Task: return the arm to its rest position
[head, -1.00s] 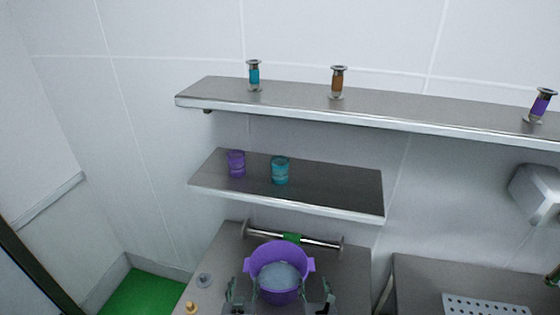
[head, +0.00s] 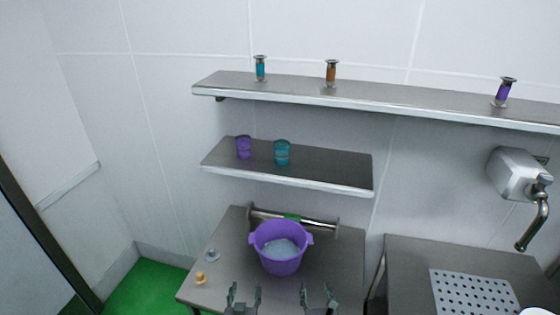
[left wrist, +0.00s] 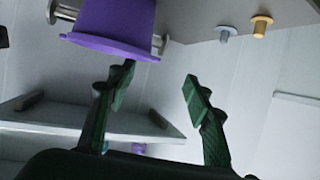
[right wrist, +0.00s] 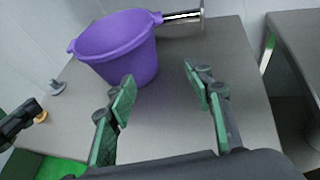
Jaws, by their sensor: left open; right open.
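My left gripper (head: 243,297) is open and empty at the bottom of the head view, in front of the table. Its green-padded fingers (left wrist: 155,95) stand apart in the left wrist view, with nothing between them. My right gripper (head: 318,297) is open and empty to its right; its fingers (right wrist: 166,95) are spread in the right wrist view. A purple bucket (head: 281,262) with pale contents stands upright on the table beyond both grippers. It also shows in the left wrist view (left wrist: 112,22) and the right wrist view (right wrist: 118,52), apart from the fingers.
A metal bar with a green middle (head: 293,218) lies behind the bucket. A grey knob (head: 212,255) and a yellow one (head: 200,278) are at the table's left. Cups (head: 282,152) stand on the lower shelf (head: 340,170). A perforated plate (head: 470,290) lies at right.

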